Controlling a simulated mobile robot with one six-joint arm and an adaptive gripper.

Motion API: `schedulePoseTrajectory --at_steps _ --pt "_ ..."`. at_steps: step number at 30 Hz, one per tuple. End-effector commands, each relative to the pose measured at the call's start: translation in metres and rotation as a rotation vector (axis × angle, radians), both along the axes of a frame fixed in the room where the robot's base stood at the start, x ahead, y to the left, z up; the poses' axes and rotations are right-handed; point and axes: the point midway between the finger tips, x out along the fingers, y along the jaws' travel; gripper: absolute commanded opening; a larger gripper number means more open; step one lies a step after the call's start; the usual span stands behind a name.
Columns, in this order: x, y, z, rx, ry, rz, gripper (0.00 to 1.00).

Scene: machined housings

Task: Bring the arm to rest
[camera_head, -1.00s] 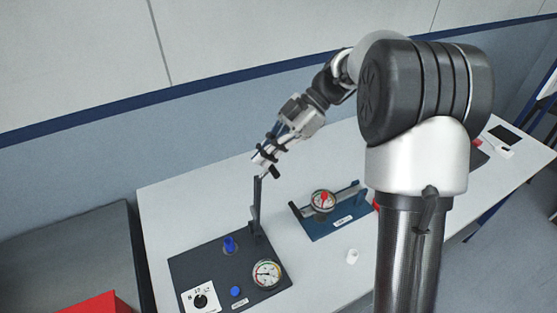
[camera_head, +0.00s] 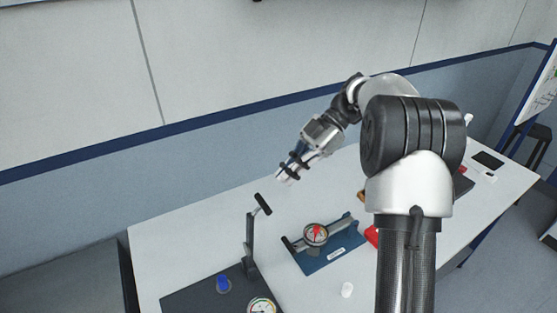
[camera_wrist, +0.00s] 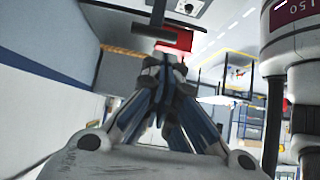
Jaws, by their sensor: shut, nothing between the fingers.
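My gripper (camera_head: 283,177) is in the air above the back part of the white table (camera_head: 185,220) in the head view. Its fingers are together with nothing between them. It also shows in the wrist view (camera_wrist: 163,62), where the fingertips meet. A dark upright post with a T-shaped handle (camera_head: 262,204) stands below and left of the gripper. The gripper is apart from it.
A dark panel (camera_head: 195,296) with a blue knob (camera_head: 223,284) and a gauge (camera_head: 262,306) lies at front left. A blue fixture (camera_head: 330,257) carries a dial with a red centre (camera_head: 315,235). A small white piece (camera_head: 347,289) lies nearby. The back wall (camera_head: 90,190) is behind the table.

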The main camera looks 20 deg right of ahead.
Motion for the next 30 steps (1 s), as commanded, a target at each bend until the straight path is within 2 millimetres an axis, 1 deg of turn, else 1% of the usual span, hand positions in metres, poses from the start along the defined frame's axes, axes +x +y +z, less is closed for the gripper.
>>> schedulePoseTrajectory --at_steps 4,6,8,11,16,20,21,26,27,30 --pt "-0.001 0.001 0.001 -0.009 0.006 -0.007 0.00" --pt "-0.006 0.005 0.006 -0.039 0.027 -0.032 0.00" --pt "-0.013 0.011 0.012 -0.085 0.061 -0.076 0.00" --pt "-0.035 0.023 0.024 -0.201 0.140 -0.198 0.00" --pt "-0.086 0.041 0.038 -0.413 0.263 -0.489 0.00" --pt "-0.128 0.047 0.041 -0.531 0.314 -0.742 0.00" --pt "-0.141 0.049 0.040 -0.558 0.323 -0.821 0.00" --pt "-0.193 0.049 0.031 -0.610 0.336 -1.150 0.00" --pt "-0.205 0.047 0.027 -0.609 0.335 -1.232 0.00" --pt "-0.232 0.044 0.014 -0.580 0.327 -1.427 0.00"
